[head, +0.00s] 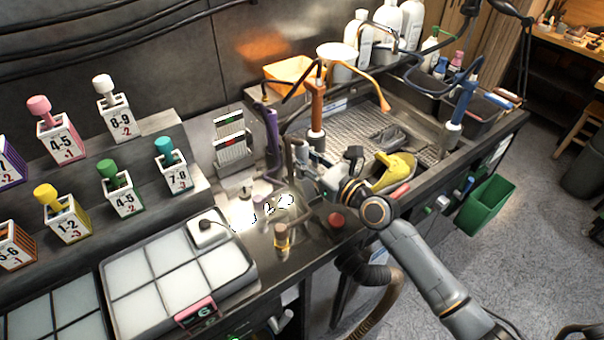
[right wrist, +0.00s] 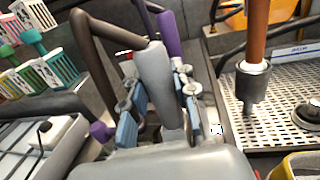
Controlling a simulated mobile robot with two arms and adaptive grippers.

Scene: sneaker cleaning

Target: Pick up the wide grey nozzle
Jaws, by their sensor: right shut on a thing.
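The wide grey nozzle (right wrist: 153,78) stands in the middle of the right wrist view, tilted slightly, with a dark brown bent tube (right wrist: 95,60) at its upper end. My right gripper (right wrist: 160,112) is shut on it, with one blue-grey finger on each side. Its lower end is partly hidden by the gripper. In the head view my right gripper (head: 310,166) is over the bench between the purple hose tool and the sink; the nozzle is hard to make out there. My left gripper is not in view.
A purple tool (head: 272,132) stands close behind the gripper. An orange-handled tool (head: 316,105) stands upright by the grated sink. A yellow sneaker (head: 397,168) lies in the sink beside my wrist. A white-celled tray (head: 150,275) and numbered holders (head: 62,218) are at left.

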